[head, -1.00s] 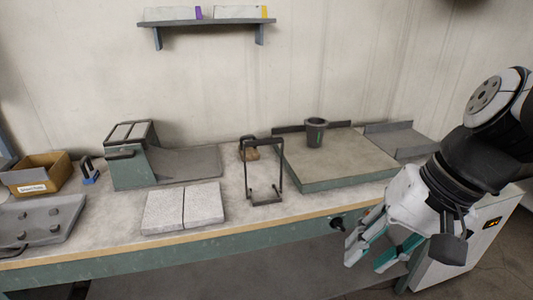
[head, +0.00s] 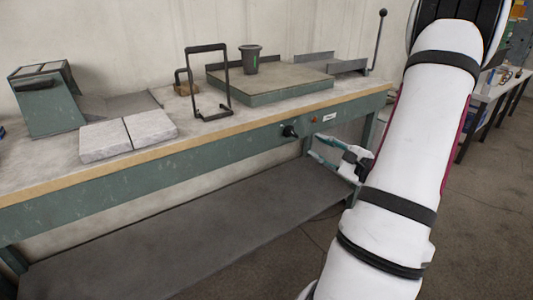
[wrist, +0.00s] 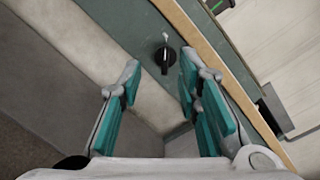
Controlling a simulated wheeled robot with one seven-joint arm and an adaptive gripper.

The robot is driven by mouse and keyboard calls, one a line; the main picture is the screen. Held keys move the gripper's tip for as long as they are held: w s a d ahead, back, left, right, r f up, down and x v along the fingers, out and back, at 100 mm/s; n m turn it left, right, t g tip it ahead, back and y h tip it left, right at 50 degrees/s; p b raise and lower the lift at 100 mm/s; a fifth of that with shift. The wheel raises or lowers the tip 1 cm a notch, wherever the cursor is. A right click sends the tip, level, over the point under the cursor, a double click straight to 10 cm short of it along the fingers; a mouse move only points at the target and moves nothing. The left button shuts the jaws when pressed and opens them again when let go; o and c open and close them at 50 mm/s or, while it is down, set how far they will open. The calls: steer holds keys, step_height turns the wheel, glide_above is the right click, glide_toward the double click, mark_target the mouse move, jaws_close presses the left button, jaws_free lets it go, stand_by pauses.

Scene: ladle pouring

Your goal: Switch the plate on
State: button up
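The plate (head: 270,84) is a flat square slab with a green-grey edge on the bench top, and a dark cup (head: 251,60) stands on it. A black knob (head: 289,131) sits on the bench's green front panel, below and in front of the plate. In the wrist view the knob (wrist: 165,59) shows near the line between my fingertips, with a small white mark above it. My gripper (head: 314,148) is open and empty, to the right of the knob in the head view. I cannot tell whether the fingers touch the knob.
A small red light (head: 314,119) and a white label (head: 329,117) are on the panel right of the knob. The wooden bench edge (head: 225,132) runs above the panel. A lower shelf (head: 180,230) is bare. A black wire frame (head: 208,85) stands left of the plate.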

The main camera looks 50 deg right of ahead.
mark_target(293, 133)
steer(key=shift+m+h, duration=0.6)
steer(key=shift+h, duration=0.2)
steer(key=b+x, duration=0.1)
steer(key=x, duration=0.3)
steer(key=d+f+b+x, duration=0.1)
steer(key=x, duration=0.3)
steer(key=f+x, duration=0.1)
steer(key=x, duration=0.3)
steer(key=shift+d+b, duration=0.4)
steer(key=shift+d, duration=0.05)
jaws_close()
